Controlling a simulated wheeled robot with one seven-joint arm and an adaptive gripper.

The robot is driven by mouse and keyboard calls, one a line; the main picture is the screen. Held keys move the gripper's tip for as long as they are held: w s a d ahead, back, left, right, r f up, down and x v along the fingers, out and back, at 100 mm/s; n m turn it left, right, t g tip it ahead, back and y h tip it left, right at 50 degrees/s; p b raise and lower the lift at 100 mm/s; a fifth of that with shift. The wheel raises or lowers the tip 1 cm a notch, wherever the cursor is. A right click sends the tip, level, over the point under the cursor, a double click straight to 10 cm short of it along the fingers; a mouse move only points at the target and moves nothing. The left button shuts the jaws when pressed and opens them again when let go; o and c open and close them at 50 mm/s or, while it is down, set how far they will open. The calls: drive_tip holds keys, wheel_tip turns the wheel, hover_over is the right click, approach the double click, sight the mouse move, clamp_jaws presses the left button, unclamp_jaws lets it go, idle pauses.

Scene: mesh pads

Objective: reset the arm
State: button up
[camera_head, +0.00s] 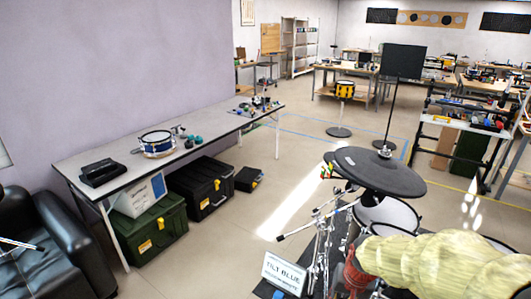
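I cannot tell what this form is. It covers part of the drum kit behind it. No object is seen held.
A black cymbal pad (374,171) and a white drum (386,215) stand at right, beside a "TILT BLUE" sign (284,273). A long table (112,180) lines the wall, with cases (203,188) beneath. A black sofa (62,240) is at left. Open floor (225,240) lies between.

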drive_tip(key=s+a+r+n+t+p, duration=0.1)
drive_tip(key=s+r+n+t, duration=0.2)
drive_tip(key=s+r, duration=1.4)
wheel_tip(320, 180, up, 3)
drive_tip(key=shift+a+f, duration=0.1)
drive_tip(key=shift+a, duration=0.3)
drive_tip(key=shift+d, duration=0.1)
